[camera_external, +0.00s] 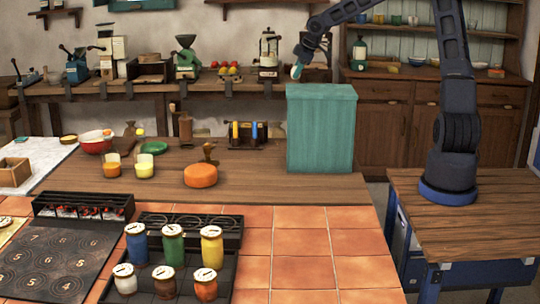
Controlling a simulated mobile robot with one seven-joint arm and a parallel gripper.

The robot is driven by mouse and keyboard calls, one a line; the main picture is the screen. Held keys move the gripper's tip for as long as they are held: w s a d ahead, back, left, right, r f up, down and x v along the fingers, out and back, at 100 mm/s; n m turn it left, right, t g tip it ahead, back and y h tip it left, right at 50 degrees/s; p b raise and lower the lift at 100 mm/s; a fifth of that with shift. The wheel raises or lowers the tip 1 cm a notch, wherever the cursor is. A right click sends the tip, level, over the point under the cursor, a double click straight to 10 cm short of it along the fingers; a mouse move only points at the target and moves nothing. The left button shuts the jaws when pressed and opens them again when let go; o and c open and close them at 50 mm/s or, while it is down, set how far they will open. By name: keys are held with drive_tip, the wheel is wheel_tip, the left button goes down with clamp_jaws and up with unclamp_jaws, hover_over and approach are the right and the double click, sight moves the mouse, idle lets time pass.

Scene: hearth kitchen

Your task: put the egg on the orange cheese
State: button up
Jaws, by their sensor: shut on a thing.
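The orange cheese (201,176) is a round orange block lying flat on the wooden counter, near its front edge, and its top is bare. My gripper (299,68) is high up at the end of my raised arm, above and behind the teal cabinet. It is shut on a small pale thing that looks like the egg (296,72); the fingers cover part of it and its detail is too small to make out. It is far above the cheese and to its right.
A tall teal cabinet (321,130) stands right of the cheese. A wooden pestle-like thing (209,153), a rack with coloured handles (246,135), two jars (144,166) and a green dish (153,147) surround the cheese. Lidded jars (174,245) stand in front. Bare counter lies right of the cheese.

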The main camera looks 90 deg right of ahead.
drive_tip(key=w+a, duration=0.6)
drive_tip(key=w, duration=0.5)
drive_tip(key=r+n, duration=0.1)
drive_tip(key=n, duration=0.1)
hover_over(197, 168)
drive_tip(key=s+a, duration=0.1)
drive_tip(key=s, duration=0.1)
drive_tip(key=shift+y, duration=0.4)
drive_tip(key=shift+f, duration=12.4)
drive_tip(key=shift+f, duration=0.15)
drive_tip(key=o, duration=0.7)
